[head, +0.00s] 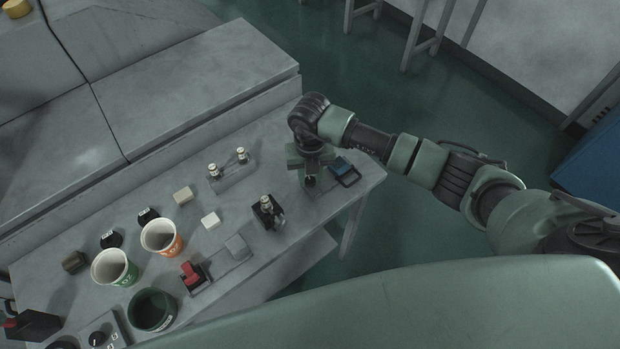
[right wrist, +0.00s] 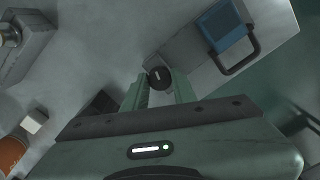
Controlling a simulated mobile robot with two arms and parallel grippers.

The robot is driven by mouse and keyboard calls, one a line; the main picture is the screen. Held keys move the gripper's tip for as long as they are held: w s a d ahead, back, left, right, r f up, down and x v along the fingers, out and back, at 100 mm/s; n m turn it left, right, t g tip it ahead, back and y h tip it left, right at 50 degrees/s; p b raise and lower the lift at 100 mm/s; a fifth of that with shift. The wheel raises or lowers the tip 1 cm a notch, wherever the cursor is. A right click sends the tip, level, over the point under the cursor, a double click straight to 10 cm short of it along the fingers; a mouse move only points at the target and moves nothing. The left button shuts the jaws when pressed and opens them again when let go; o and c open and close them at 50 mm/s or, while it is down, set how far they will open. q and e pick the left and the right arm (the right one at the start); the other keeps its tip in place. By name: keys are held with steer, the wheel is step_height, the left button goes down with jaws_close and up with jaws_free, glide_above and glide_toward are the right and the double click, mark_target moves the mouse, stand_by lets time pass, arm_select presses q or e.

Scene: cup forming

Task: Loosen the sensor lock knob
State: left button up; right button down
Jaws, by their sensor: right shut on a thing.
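My right gripper (head: 310,178) reaches down at the right end of the grey table in the head view. In the right wrist view its two green fingers (right wrist: 160,88) are shut on a black round knob (right wrist: 159,77) with a short white mark on top. The knob's lower end also shows in the head view (head: 309,183), below the gripper. The fingers hide the knob's sides. My left gripper is not in view.
Beside the knob lies a blue block with a black loop handle (head: 344,171); it also shows in the right wrist view (right wrist: 226,30). A small post fixture (head: 267,212), a red switch (head: 192,273) and several cups stand to the left. The table's right edge is close.

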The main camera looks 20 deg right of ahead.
steer(key=n+b, duration=0.2)
steer(key=b, duration=0.1)
steer(key=n+b, duration=0.6)
steer(key=shift+w+f, duration=0.15)
steer(key=shift+f, duration=0.1)
steer(key=n+b, duration=0.8)
steer(key=b, duration=0.1)
steer(key=shift+r+b, duration=0.1)
steer(key=shift+b, duration=0.25)
steer(key=shift+r+n+b, duration=0.25)
steer(key=shift+n+b, duration=1.35)
steer(key=shift+n, duration=0.1)
steer(key=c, duration=1.1)
jaws_free()
